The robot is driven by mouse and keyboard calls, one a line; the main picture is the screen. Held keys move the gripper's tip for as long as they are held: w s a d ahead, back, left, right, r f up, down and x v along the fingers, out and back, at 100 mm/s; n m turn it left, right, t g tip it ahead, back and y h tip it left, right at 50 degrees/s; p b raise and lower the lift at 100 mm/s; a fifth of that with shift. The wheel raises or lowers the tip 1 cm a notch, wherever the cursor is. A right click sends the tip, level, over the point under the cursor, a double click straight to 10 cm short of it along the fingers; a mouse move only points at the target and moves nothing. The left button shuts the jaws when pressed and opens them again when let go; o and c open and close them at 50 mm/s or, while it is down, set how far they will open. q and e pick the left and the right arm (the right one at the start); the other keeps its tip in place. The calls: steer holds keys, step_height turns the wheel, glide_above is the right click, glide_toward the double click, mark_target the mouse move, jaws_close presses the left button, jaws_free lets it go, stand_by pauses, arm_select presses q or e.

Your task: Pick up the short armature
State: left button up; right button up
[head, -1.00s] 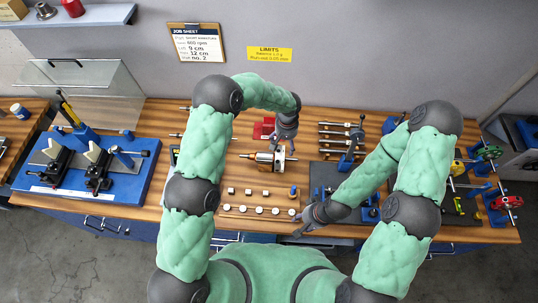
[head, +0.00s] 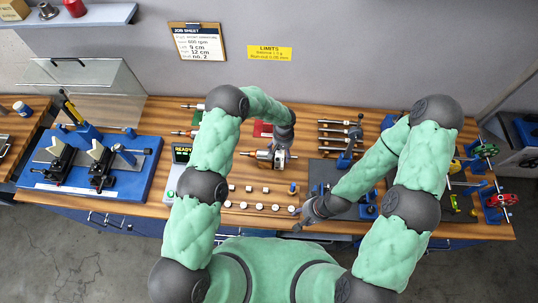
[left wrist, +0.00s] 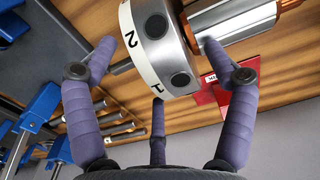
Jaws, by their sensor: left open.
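A silver rotor (head: 264,157) with a copper-coloured part and a shaft lies on the bench in the middle of the head view; I take it for the short armature. In the left wrist view its pale ring (left wrist: 150,45), marked with numbers, and its copper winding (left wrist: 297,5) fill the top. My left gripper (head: 283,148) is at the rotor's right end, its fingers open (left wrist: 159,58) and spread about the ring, with no clear grip. My right gripper (head: 300,224) is low near the bench's front edge; its fingers are too small to read.
A red block (head: 262,129) stands just behind the rotor. Several small weights (head: 259,207) lie in rows in front. Several rods (head: 334,131) lie to the right. A blue balancing stand (head: 60,178) is at the left, with a READY display (head: 182,153) beside my left arm.

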arm_select(q)
steer(key=c, duration=1.4)
steer(key=shift+w+r, duration=0.15)
jaws_close()
steer(key=shift+w+r, duration=0.1)
steer(key=shift+r, duration=0.35)
step_height(320, 180, up, 2)
steer(key=shift+r+b, duration=0.1)
steer(key=shift+b, duration=0.25)
steer(key=s+a+r+b, duration=0.4)
steer(key=s+a+r, duration=0.2)
steer(key=a+r, duration=0.3)
steer(key=a, duration=0.3)
steer(key=shift+s+a+r, duration=0.2)
steer(key=shift+s+r, duration=0.2)
